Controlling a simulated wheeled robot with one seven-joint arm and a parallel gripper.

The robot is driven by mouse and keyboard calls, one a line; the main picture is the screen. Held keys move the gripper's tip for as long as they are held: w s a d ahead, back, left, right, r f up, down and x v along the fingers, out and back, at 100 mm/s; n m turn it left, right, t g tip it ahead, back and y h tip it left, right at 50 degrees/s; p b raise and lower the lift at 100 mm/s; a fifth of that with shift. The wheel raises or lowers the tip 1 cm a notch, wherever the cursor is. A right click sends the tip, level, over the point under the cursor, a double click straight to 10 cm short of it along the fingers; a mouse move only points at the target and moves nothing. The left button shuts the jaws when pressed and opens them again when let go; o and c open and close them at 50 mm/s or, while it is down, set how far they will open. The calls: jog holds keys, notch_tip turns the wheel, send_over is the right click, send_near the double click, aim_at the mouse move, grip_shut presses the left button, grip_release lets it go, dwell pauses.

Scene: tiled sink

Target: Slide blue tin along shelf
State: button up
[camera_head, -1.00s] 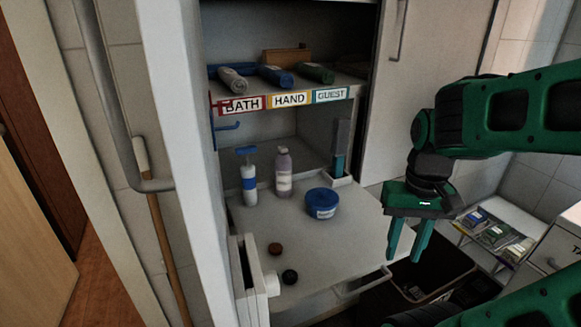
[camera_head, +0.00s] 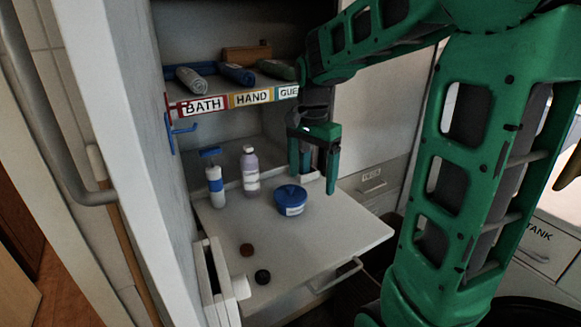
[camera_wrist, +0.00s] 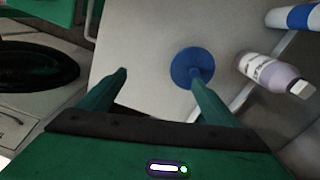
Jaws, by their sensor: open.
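The blue tin (camera_head: 290,201) is round and squat, with a pale label on its side. It stands on the pale pull-out shelf (camera_head: 345,228), in front of the purple bottle. My gripper (camera_head: 317,186) points down, its fingers apart with nothing between them, just right of and above the tin in the head view. In the wrist view the tin (camera_wrist: 192,60) shows as a blue disc beside the right fingertip of my gripper (camera_wrist: 159,77). That finger hides part of it. I cannot tell whether they touch.
A blue-and-white pump bottle (camera_head: 215,183) and a purple bottle (camera_head: 250,171) stand behind the tin. A brown knob-like disc (camera_head: 246,249) and a black one (camera_head: 262,276) lie near the front left. Rolled towels (camera_head: 190,80) lie on the labelled shelf above. The shelf's right front is clear.

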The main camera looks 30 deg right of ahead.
aim_at(290, 193)
jog(key=w+m, duration=0.1)
jog(key=w, duration=0.1)
jog(key=w+a, duration=0.1)
jog(key=w, duration=0.1)
jog(key=w+a+m, duration=0.1)
jog(key=w, duration=0.2)
jog(key=shift+f+m, duration=0.3)
jog(key=shift+f, duration=0.05)
notch_tip(290, 193, down, 11)
jog(key=shift+s+r, duration=0.1)
jog(key=c, duration=1)
jog(key=shift+o, duration=0.2)
